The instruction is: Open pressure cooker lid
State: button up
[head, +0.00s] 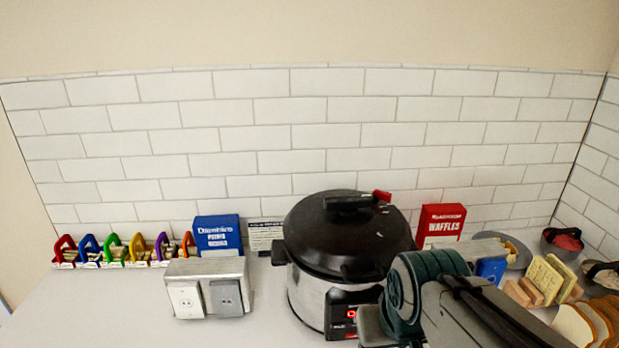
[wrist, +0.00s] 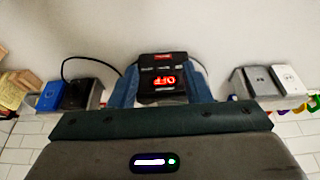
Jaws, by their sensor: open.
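The pressure cooker (head: 305,290) stands on the counter with a silver body and a black front panel with a red display. Its domed black lid (head: 325,235) sits down on the body. A black handle (head: 347,202) crosses the lid's top, with a red piece (head: 382,195) at its right end. In the wrist view, my gripper (wrist: 162,66) has its two blue fingers apart, one on each side of the dark panel (wrist: 162,82), whose display reads OFF. I cannot tell whether they touch it. In the head view my arm covers the cooker's lower right.
An outlet box (head: 205,268) stands left of the cooker and a similar one (head: 490,268) right. A blue box (head: 218,235) and a red waffles box (head: 442,222) stand behind. Breads (head: 580,325) and bowls (head: 562,240) crowd the right. The front left counter (head: 100,310) is clear.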

aim_at(362, 246)
jog(key=k, duration=0.5)
jog(key=z, duration=1.75)
jog(key=k, duration=1.05)
jog(key=u, duration=1.15)
jog(key=i, duration=1)
